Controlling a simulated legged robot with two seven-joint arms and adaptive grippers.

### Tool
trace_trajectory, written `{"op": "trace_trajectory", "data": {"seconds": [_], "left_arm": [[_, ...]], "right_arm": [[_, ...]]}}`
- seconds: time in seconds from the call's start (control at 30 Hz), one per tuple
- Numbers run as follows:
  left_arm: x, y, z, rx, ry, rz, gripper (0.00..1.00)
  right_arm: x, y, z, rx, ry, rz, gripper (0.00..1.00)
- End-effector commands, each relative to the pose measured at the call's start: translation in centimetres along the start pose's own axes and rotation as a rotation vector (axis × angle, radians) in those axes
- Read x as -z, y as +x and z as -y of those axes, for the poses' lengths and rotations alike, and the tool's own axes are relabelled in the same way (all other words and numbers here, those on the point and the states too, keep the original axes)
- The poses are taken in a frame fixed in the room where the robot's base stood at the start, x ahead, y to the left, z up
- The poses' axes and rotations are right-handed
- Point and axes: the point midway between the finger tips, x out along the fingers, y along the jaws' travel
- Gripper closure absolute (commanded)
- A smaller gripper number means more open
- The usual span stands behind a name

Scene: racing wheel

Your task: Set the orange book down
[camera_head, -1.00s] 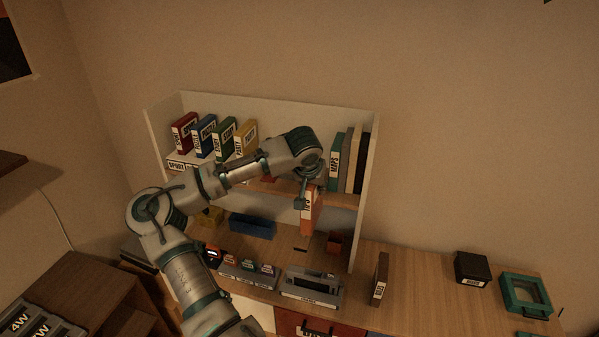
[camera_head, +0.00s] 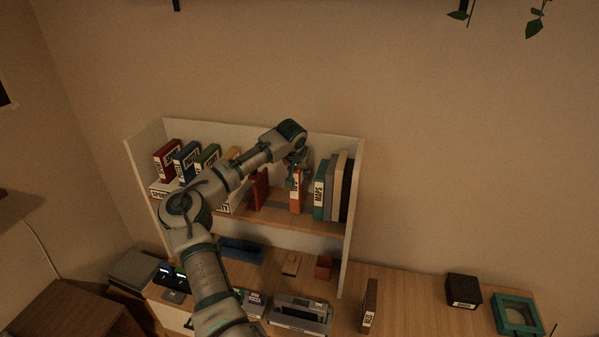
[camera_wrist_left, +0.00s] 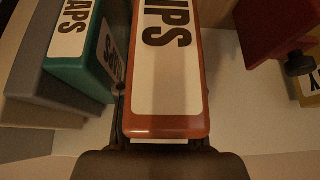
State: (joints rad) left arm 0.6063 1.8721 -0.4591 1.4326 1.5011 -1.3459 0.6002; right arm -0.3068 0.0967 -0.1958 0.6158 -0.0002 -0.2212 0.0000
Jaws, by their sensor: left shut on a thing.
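The orange book (camera_head: 296,195) stands upright on the upper shelf, just left of the teal book (camera_head: 320,200). It looks at or very near the shelf board (camera_head: 270,212); I cannot tell whether it bears on it. My left gripper (camera_head: 297,178) is shut on the orange book from above. In the left wrist view the orange book (camera_wrist_left: 168,70) fills the middle, its white label toward the camera, with the left gripper (camera_wrist_left: 163,140) around it. The teal book (camera_wrist_left: 85,65) is close beside it there. My right gripper is not in view.
Pale and dark books (camera_head: 340,190) stand right of the teal one. A red book (camera_head: 259,190) is to the left, with a gap between. Colored books (camera_head: 168,162) stand further left. A brown book (camera_head: 369,305) and a dark box (camera_head: 463,290) are on the desk below.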

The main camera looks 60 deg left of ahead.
Motion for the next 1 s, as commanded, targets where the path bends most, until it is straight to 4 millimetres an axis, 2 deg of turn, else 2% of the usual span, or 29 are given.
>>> {"op": "trace_trajectory", "data": {"seconds": [0.03,0.13,0.3,0.43,0.63,0.87,0.9,0.97,1.0], "left_arm": [[0.7,0.3,0.3,-0.001,-0.003,0.002,1.0],[0.9,0.9,0.5,0.0,-0.002,0.001,1.0],[-0.4,2.5,0.2,0.004,0.001,-0.002,1.0],[-1.2,2.8,-0.3,0.006,0.002,-0.006,1.0],[-1.2,2.9,-0.4,0.006,0.002,-0.005,1.0],[-1.2,4.3,0.2,0.0,-0.001,-0.001,1.0],[-1.2,4.3,0.2,0.0,-0.001,0.0,0.58],[-1.1,4.3,0.3,0.0,-0.002,0.001,0.43],[-1.1,4.4,0.3,0.0,-0.002,0.001,0.4]], "right_arm": [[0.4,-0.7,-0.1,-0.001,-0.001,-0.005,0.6],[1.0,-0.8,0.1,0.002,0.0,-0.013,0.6],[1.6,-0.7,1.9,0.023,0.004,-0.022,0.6],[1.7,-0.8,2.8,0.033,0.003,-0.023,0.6],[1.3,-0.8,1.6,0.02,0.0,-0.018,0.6],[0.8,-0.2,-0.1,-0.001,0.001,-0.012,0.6],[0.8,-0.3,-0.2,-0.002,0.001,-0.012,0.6],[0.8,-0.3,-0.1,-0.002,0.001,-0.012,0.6],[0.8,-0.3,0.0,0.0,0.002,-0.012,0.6]]}}
